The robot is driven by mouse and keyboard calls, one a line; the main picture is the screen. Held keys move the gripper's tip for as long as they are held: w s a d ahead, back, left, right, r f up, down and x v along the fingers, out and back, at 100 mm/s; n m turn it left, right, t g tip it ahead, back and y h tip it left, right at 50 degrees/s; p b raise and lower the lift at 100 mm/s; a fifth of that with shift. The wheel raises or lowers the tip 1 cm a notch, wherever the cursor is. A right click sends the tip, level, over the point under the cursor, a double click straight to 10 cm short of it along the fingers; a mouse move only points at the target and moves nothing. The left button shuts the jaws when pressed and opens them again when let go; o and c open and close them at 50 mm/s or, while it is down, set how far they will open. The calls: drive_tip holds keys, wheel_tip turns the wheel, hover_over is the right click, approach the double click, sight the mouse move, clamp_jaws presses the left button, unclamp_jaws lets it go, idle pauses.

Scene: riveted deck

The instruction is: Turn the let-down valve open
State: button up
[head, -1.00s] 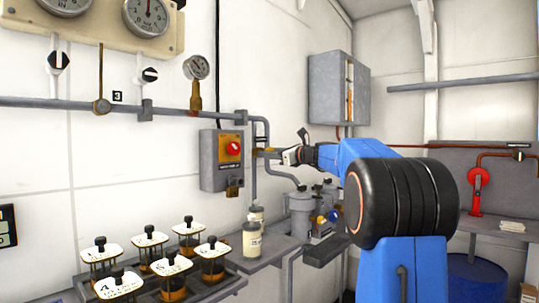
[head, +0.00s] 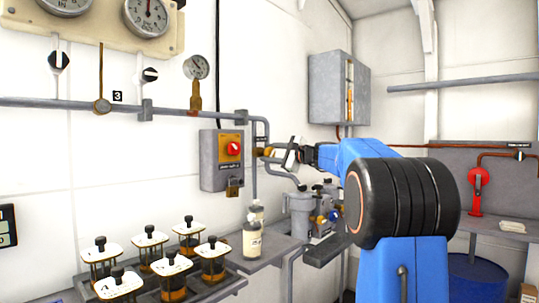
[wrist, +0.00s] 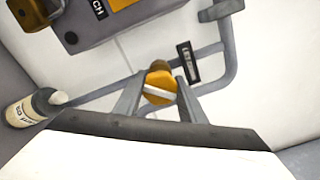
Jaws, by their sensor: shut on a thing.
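The let-down valve shows in the wrist view as a round orange-yellow knob (wrist: 160,84) with a pale bar across its face, on a grey pipe beside a small black label (wrist: 188,62). My gripper (wrist: 160,92) is shut on the knob, one grey finger on each side of it. In the head view my gripper (head: 276,153) reaches the brass-coloured valve (head: 262,151) on the pipe right of the grey switch box. The fingers partly hide the valve there, and the writing on the label is too small to read surely.
The grey box (head: 222,160) with a red knob is just left of the valve. A pale bottle (head: 252,238) and grey canisters (head: 300,215) stand below. Several white-topped sample jars (head: 172,265) fill the rack at front left. A grey cabinet (head: 338,90) hangs to the right.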

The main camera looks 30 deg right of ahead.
drive_tip(key=n, duration=0.4)
drive_tip(key=shift+f, duration=0.1)
drive_tip(key=shift+f+n, duration=0.1)
drive_tip(key=shift+n, duration=2)
drive_tip(key=o, duration=1)
drive_tip(key=shift+o, duration=0.2)
drive_tip(key=shift+s, duration=0.15)
drive_tip(key=v, duration=1.7)
